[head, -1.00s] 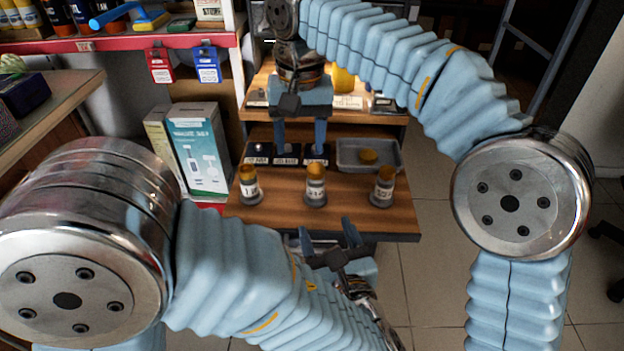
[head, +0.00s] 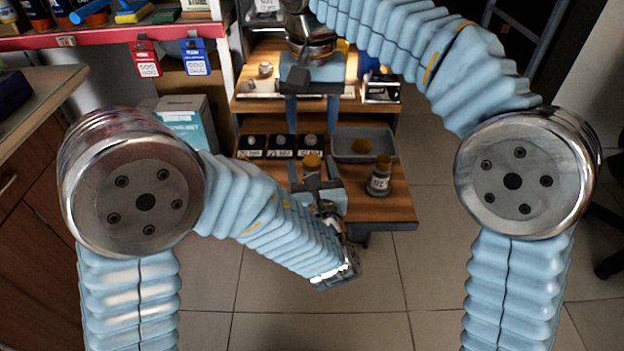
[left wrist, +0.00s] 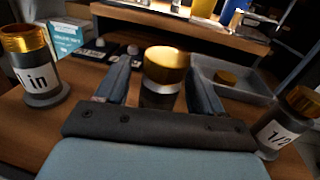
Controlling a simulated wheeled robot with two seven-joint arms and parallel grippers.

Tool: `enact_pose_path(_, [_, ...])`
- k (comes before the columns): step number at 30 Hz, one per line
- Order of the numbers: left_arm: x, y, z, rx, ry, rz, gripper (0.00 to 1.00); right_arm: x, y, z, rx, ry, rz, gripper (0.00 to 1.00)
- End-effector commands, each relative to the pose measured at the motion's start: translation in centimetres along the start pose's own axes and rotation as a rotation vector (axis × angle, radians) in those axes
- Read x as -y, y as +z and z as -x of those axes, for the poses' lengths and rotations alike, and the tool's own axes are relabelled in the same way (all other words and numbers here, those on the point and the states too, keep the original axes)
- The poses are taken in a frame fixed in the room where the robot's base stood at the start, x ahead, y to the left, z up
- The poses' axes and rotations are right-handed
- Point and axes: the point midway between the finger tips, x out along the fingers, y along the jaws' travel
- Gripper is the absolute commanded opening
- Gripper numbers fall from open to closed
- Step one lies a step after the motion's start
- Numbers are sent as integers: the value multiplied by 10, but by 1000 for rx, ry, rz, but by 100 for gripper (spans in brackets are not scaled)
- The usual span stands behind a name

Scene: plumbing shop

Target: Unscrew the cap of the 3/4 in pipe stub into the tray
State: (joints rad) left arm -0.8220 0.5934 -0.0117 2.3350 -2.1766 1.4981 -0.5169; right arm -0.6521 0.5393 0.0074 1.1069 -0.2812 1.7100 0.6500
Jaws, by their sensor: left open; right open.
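The middle pipe stub stands upright between the fingers of my left gripper (head: 313,170); its brass cap (left wrist: 165,62) is on top. Its label is hidden, but its neighbours read 1 in and 1/2. The open left fingers lie on either side of it with gaps showing. The grey tray (head: 345,150) is behind the stubs and holds a loose brass cap (head: 362,146). My right gripper (head: 313,122) is open and empty, pointing down above and behind the middle stub.
The 1 in stub (left wrist: 40,92) stands left; my left arm hides it in the head view. The 1/2 stub (head: 379,180) stands right. Both have brass tops. Dark blocks with small knobs (head: 281,146) line the bench left of the tray. A shelf (head: 255,103) is behind.

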Motion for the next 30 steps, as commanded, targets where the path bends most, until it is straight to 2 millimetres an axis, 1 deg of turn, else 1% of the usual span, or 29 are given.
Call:
enact_pose_path(1, [-1, 0, -4, 0, 2, 0, 68, 0, 0, 0, 0, 0, 0, 57])
enact_pose_path(4, [-1, 0, -9, 0, 1, -1, 68, 0, 0, 0, 0, 0, 0, 57])
enact_pose_path(12, [0, 0, -10, 0, 0, -1, 68, 0, 0, 0, 0, 0, 0, 57])
enact_pose_path(25, [0, 0, -10, 0, 0, 0, 2, 0, 0, 0, 0, 0, 0, 57])
enact_pose_path(26, [0, 0, -10, 0, 0, 0, 0, 0, 0, 0, 0, 0, 0, 57])
enact_pose_path(28, [0, 0, -10, 0, 0, 0, 0, 0, 0, 0, 0, 0, 0, 57])
enact_pose_path(30, [0, 0, -10, 0, 0, 0, 0, 0, 0, 0, 0, 0, -6, 46])
